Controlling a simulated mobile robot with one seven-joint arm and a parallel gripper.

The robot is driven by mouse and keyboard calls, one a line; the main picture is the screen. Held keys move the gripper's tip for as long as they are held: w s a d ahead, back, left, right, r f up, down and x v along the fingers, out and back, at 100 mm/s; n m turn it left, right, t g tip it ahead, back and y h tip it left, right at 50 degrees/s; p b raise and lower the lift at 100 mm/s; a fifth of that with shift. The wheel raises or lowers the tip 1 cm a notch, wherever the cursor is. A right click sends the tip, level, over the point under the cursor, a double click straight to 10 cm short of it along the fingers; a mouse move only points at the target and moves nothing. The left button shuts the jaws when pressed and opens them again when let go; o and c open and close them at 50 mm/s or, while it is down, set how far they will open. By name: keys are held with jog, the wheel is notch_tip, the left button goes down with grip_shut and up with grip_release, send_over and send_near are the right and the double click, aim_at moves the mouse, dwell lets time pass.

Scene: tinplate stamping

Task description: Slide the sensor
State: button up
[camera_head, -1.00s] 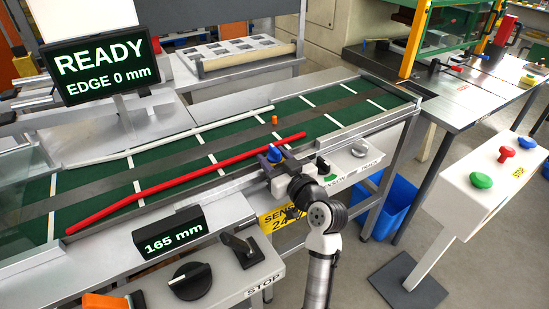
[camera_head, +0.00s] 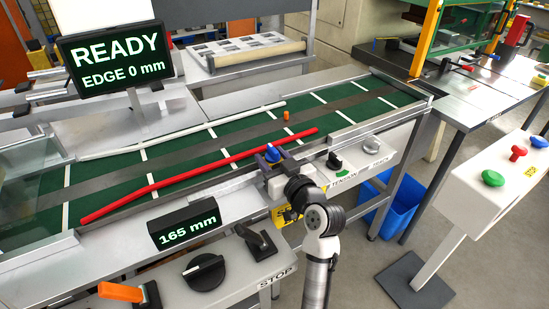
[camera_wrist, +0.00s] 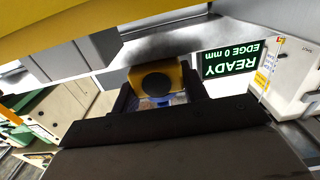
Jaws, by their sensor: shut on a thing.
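The sensor, with a blue knob (camera_head: 272,153) on top, sits on the near rail of the green conveyor. My gripper (camera_head: 276,163) reaches it from the front and is shut on it; its fingers hide much of the sensor body. In the wrist view, my gripper (camera_wrist: 160,98) has a finger on each side of a yellow block with a dark round face (camera_wrist: 158,82), with a bit of blue below it. A yellow sensor label (camera_head: 285,215) is partly behind my arm. The front display (camera_head: 188,226) reads 165 mm; the large screen (camera_head: 118,62) reads READY, EDGE 0 mm.
A red strip (camera_head: 200,172) and a white strip (camera_head: 185,130) lie along the belt (camera_head: 115,182), with a small orange piece (camera_head: 286,116). A black knob (camera_head: 335,161) stands right of my gripper. The rail to the left looks clear.

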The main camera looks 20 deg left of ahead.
jog(key=o, duration=1.4)
jog(key=shift+d, duration=0.1)
jog(key=shift+b+v, duration=0.9)
jog(key=shift+v, duration=5.95)
